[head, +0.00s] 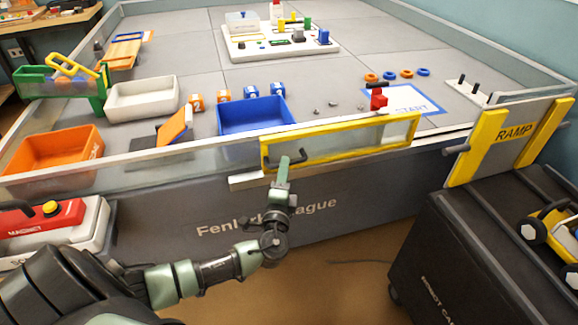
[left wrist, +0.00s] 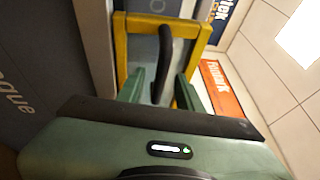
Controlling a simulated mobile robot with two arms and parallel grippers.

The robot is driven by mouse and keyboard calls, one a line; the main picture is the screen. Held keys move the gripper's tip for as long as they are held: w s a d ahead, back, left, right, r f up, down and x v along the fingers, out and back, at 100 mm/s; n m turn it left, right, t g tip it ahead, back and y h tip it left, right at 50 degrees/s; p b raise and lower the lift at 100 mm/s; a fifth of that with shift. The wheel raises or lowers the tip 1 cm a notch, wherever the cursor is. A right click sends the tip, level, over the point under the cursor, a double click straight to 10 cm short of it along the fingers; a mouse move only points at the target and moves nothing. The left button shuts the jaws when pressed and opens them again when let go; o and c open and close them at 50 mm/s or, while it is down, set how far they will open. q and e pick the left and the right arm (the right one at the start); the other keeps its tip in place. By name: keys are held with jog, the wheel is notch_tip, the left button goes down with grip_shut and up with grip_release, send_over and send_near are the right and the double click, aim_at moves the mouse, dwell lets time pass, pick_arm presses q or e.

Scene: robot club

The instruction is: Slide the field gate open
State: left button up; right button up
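The field gate (head: 340,127) is a clear panel in a yellow frame, set in the near wall of the field. Its yellow frame also shows in the left wrist view (left wrist: 121,48). A dark bar handle (head: 299,157) is on the gate's left end. My left gripper (head: 283,165) is at this handle, reaching up from below. In the left wrist view, its two green fingers (left wrist: 160,90) stand apart on either side of the dark handle (left wrist: 165,45), with small gaps visible. Whether a finger touches it I cannot tell. My right gripper is not in view.
To the right, a RAMP panel (head: 510,135) stands by a black cart (head: 480,260). An orange bin (head: 50,157) is at left.

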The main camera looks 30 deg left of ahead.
pick_arm(q)
jog(key=shift+x, duration=1.5)
jog(key=shift+d, duration=0.1)
grip_shut()
jog(key=shift+s, duration=0.1)
